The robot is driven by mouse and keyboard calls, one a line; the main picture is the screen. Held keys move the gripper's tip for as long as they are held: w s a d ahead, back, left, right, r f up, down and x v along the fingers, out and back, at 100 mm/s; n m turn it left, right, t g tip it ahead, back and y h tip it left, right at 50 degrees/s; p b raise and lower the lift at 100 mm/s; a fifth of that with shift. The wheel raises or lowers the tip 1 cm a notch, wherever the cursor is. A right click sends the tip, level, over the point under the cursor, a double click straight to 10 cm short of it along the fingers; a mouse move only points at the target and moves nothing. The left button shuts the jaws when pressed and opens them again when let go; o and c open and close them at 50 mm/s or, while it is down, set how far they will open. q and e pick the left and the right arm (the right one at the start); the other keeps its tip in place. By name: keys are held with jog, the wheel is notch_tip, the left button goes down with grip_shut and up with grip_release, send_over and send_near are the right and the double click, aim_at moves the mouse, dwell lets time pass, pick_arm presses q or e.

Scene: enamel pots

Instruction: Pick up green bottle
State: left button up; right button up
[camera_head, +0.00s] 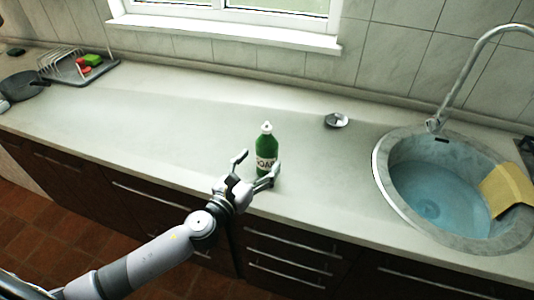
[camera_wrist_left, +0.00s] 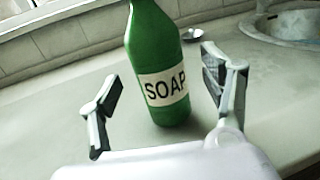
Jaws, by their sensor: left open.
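The green bottle (camera_head: 267,144) has a white cap and a white label. It stands upright on the counter, near its front edge. In the left wrist view the bottle (camera_wrist_left: 155,60) shows the word SOAP on its label, and its top is cut off by the picture edge. My left gripper (camera_head: 256,168) is open at the near side of the bottle. In the left wrist view the open fingers (camera_wrist_left: 168,100) are on either side of the bottle's line, with the bottle just beyond them and gaps at both sides. My right gripper is not in view.
A round sink (camera_head: 380,178) with water and a tall faucet (camera_head: 447,95) is at the right. A small metal dish (camera_head: 336,121) lies behind the bottle to the right. A dish rack (camera_head: 105,68) and a dark pan (camera_head: 22,86) are far left. The counter left of the bottle is clear.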

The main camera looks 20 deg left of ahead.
aim_at(262, 158)
pick_arm(q)
jog(key=p+x, duration=0.1)
jog(key=x, duration=0.4)
jog(key=shift+w+f, duration=0.1)
jog(key=shift+f, duration=0.05)
jog(key=shift+a, duration=0.1)
jog(key=shift+c, duration=0.2)
jog(key=c, duration=1.3)
jog(key=shift+c, duration=0.7)
jog(key=shift+r, duration=0.2)
